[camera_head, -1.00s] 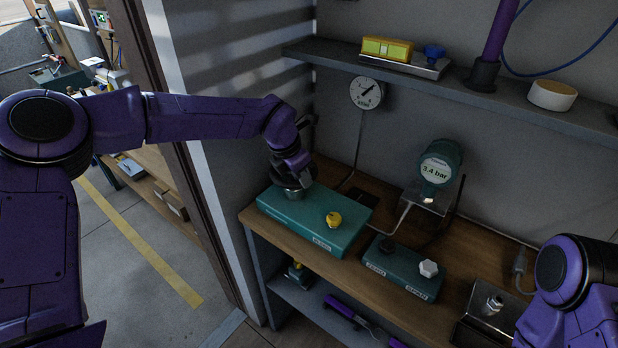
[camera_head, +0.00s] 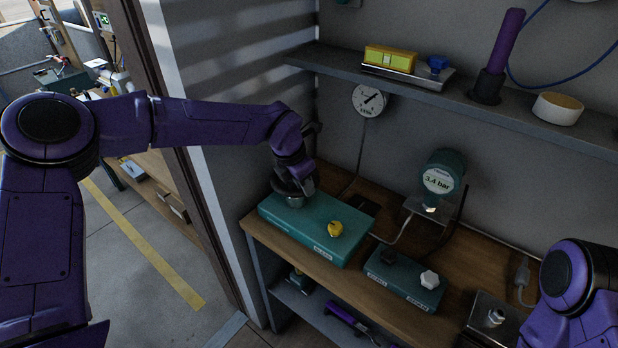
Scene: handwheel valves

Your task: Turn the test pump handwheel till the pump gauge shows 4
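A teal pump box (camera_head: 305,236) lies on the wooden bench, with a yellow knob (camera_head: 335,228) on top. A grey round part (camera_head: 294,201), apparently the handwheel, shows at the box's left end under my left gripper (camera_head: 294,188). The gripper points down over it; its fingers are dark and mostly hidden, so I cannot see how they close. I cannot read either gauge's label. My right gripper is out of view.
A smaller teal box (camera_head: 404,278) with a black and a white knob stands in front of the digital gauge. A metal box (camera_head: 492,318) is at the lower right near my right arm. A shelf (camera_head: 465,92) above holds a yellow device and a white roll.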

